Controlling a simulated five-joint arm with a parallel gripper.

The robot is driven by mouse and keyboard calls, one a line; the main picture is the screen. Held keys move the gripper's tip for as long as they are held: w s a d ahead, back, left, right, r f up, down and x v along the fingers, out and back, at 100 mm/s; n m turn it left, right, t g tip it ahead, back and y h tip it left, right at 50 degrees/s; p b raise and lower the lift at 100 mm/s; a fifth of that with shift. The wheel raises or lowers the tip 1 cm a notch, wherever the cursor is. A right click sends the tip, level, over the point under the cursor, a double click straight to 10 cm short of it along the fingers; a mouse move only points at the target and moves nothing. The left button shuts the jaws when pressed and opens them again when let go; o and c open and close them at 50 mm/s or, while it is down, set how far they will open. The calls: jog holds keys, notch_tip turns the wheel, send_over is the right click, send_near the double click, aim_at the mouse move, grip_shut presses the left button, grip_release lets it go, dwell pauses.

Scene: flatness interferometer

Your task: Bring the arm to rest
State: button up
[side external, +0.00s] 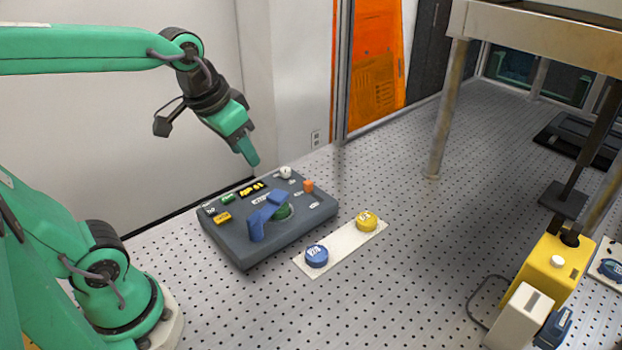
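My gripper (250,158) is green and points down and to the right. It hangs in the air above the back edge of a dark grey control box (225,235), apart from it. Its fingers overlap from this side, so I cannot tell whether they are open or shut. No object shows at the fingertips. My arm reaches in from the left, with a black camera-like part at the wrist.
The box carries a blue handle (264,217), a green knob, small buttons and a lit display (251,189). A white plate (342,251) holds a blue puck (316,256) and a yellow puck (367,221). A yellow device (555,272) and a metal leg (447,110) stand right. The perforated table's middle is clear.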

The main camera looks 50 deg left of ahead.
jog(key=shift+t, duration=0.6)
jog(key=s, duration=0.3)
jog(key=s+d+f, duration=0.1)
jog(key=s, duration=0.1)
jog(key=shift+s+f, duration=0.1)
jog(key=shift+s, duration=0.2)
dwell(0.8)
